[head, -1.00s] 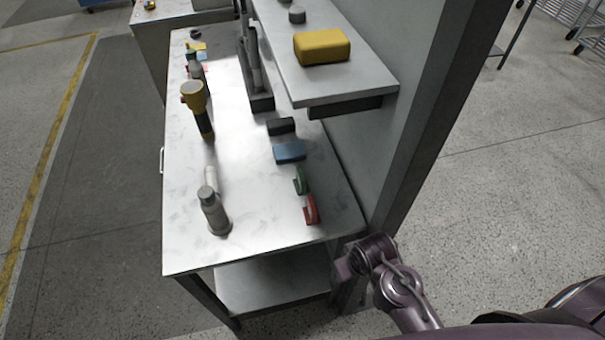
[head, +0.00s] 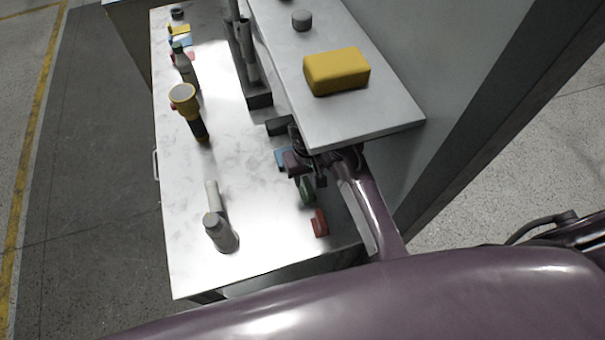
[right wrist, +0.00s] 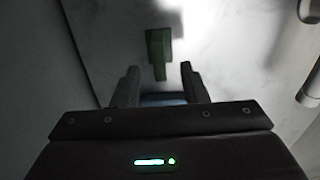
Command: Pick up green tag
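The green tag (head: 307,190) lies on the white table near its right edge, between the red tag and the blue item. It also shows in the right wrist view (right wrist: 158,48), upright in the picture and just beyond the fingertips. My right gripper (head: 303,178) is over the table at the green tag and partly hides it and the blue item. In the right wrist view my right gripper (right wrist: 158,72) is open, its fingers spread to either side of the tag's line. Nothing is between the fingers. My left gripper is not in view.
A shelf holding a yellow block (head: 337,71) overhangs close to my right gripper. A red tag (head: 319,222) lies nearer the front. A blue item (head: 281,158) and a dark block (head: 278,126) lie behind. The table's middle is clear.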

